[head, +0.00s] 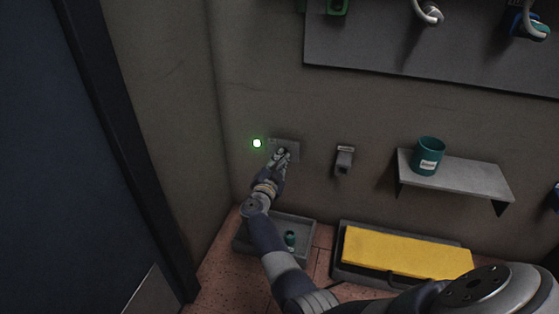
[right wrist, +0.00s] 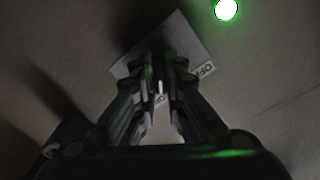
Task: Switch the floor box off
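A grey switch plate (head: 290,149) is on the wall, and a green lamp (head: 257,143) glows to its left. In the right wrist view the plate (right wrist: 191,45) bears an "OFF" label, and the lamp (right wrist: 226,9) is lit at the top right. My right gripper (head: 281,154) is at the plate and hides part of it. In the right wrist view the fingers (right wrist: 160,75) are apart, with a small pale lever (right wrist: 159,87) showing in the narrow gap between them. I cannot tell whether they touch it. My left gripper is not in view.
On the floor lie a grey tray (head: 240,247) holding a small teal object (head: 290,239) and a low box with a yellow top (head: 405,256). A wall shelf (head: 470,178) holds a teal cup (head: 428,156). A grey bracket (head: 344,159) sits right of the plate.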

